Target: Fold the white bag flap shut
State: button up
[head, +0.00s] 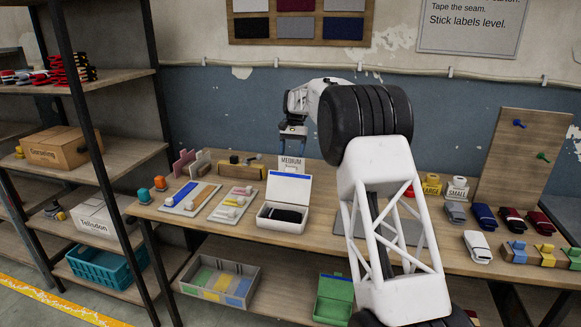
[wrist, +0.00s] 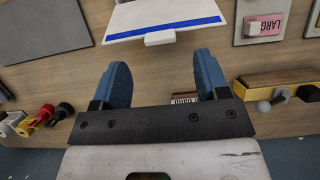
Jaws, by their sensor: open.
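The white bag (head: 280,226) sits on the bench like a shallow box, with something dark (head: 286,214) inside. Its white flap (head: 288,192) stands raised at the back, with a blue strip (head: 290,176) along its upper edge. In the wrist view the flap (wrist: 165,14) shows at the top, with the blue strip and a small white tab at its edge. My gripper (head: 293,147) is open and empty, above and behind the flap. In the wrist view its two blue fingers (wrist: 162,65) are spread apart, pointing toward the flap edge and not touching it.
A MEDIUM card (head: 291,162) stands behind the flap, close under my gripper. Boards with small parts (head: 233,203) lie left of the bag. A grey mat (head: 345,222) lies to its right. Several folded cases and a pegboard (head: 521,150) are at the right.

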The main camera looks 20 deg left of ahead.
send_near(289, 185)
jog(key=shift+x, duration=1.3)
jog(key=shift+w+a, duration=0.1)
jog(key=shift+c, duration=0.3)
grip_shut()
